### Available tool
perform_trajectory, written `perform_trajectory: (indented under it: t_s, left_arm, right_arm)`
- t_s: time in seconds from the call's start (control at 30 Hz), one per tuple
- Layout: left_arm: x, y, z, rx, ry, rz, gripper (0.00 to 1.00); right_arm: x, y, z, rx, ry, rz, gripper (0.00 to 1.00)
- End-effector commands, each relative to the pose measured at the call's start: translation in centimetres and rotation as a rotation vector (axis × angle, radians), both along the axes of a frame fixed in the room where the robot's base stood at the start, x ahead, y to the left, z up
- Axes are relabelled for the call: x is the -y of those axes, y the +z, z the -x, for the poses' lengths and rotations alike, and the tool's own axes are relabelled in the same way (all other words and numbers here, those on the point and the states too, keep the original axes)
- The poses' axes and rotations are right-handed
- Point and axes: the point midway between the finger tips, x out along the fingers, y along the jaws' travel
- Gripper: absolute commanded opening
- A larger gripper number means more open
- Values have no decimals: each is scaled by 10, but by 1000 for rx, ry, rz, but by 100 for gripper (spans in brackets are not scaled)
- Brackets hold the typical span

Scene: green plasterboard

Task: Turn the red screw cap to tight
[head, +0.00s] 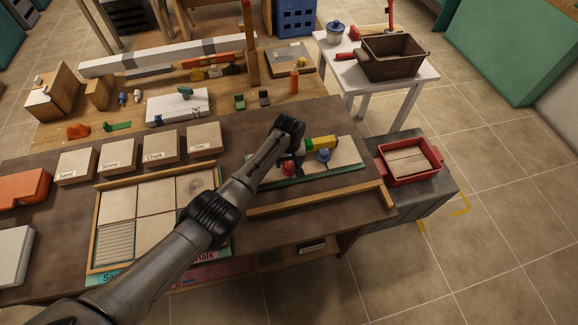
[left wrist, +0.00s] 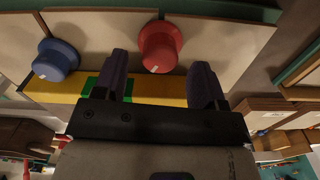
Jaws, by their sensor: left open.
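The red screw cap (left wrist: 160,45) sits on a pale panel at the top middle of the left wrist view, with a small white mark on its edge. It also shows in the head view (head: 288,169), partly hidden by my arm. My left gripper (left wrist: 161,60) is open, with one dark finger to each side of the red cap in the picture and a gap on both sides. I cannot tell whether the fingertips reach down beside it. A blue cap (left wrist: 55,61) sits to the left on the same panel. My right gripper is not in view.
A yellow bar (left wrist: 150,91) with a green part runs along the panel by the fingers. A wooden strip (head: 315,199) lies along the bench's front. A red tray (head: 383,172) stands to the right, and tile samples (head: 120,200) lie left.

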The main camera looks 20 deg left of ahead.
Motion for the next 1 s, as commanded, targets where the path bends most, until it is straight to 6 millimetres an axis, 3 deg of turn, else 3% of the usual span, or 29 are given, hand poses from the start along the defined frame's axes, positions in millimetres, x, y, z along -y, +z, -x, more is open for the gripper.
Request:
perform_trajectory:
  t_s: [0.23, 0.67, 1.0]
  left_arm:
    - [0, -25, 0, 0, -1, -1, 65]
    - [0, -30, 0, 1, -1, 0, 65]
    - [0, -30, 0, 1, -1, 0, 34]
  right_arm:
    - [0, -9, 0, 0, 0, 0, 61]
    - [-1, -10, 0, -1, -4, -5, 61]
    - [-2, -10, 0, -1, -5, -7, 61]
